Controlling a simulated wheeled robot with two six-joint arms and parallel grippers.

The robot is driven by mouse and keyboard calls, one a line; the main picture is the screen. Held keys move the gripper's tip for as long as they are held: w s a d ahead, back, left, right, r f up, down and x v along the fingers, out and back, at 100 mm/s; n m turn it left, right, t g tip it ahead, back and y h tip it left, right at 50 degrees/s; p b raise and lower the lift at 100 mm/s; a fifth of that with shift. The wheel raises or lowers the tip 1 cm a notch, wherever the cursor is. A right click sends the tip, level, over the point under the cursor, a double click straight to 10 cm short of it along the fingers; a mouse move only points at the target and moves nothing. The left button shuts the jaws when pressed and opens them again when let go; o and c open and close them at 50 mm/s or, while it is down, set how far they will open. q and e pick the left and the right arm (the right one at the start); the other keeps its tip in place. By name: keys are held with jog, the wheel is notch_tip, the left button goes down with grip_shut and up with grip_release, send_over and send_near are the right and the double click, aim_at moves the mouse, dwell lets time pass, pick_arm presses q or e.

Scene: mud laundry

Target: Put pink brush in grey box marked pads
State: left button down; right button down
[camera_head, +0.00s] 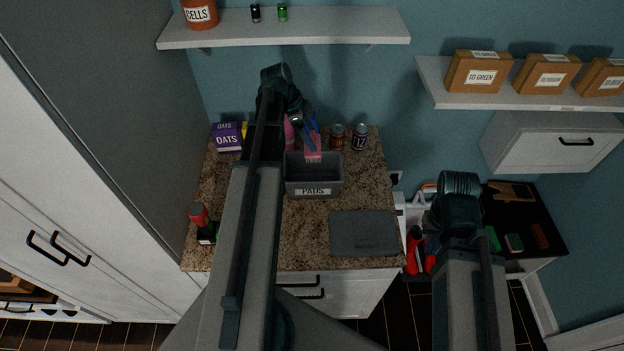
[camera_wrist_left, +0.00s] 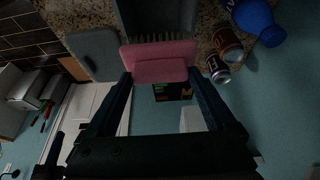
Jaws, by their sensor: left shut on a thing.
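The pink brush (camera_wrist_left: 160,62) is between the fingers of my left gripper (camera_wrist_left: 160,80), which is shut on it; its bristles point toward the grey box. In the head view the brush (camera_head: 312,146) shows just above the back rim of the grey box (camera_head: 314,188) labelled PADS, on the granite counter. My left gripper (camera_head: 308,133) is over the back of the box. The box's wall (camera_wrist_left: 163,18) also shows at the top of the left wrist view. My right arm is at the lower right of the head view; its fingers cannot be made out.
Two cans (camera_head: 359,136) stand right of the box, with a blue bottle (camera_wrist_left: 258,22) near them. A purple OATS box (camera_head: 227,136) is at the back left. A grey mat (camera_head: 363,233) lies at the front right. A shelf (camera_head: 290,27) hangs above the counter.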

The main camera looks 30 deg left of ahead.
pick_arm(q)
notch_tip(320, 180, down, 14)
jog(key=b, duration=1.3)
jog(key=shift+r, duration=0.25)
jog(key=shift+f, duration=0.1)
notch_tip(320, 180, down, 4)
jog(key=b, duration=0.4)
jog(key=shift+f+b, duration=0.15)
jog(key=shift+b, duration=0.2)
jog(key=shift+f, duration=0.25)
grip_release()
jog(key=shift+r, duration=0.1)
jog(key=shift+r, duration=0.15)
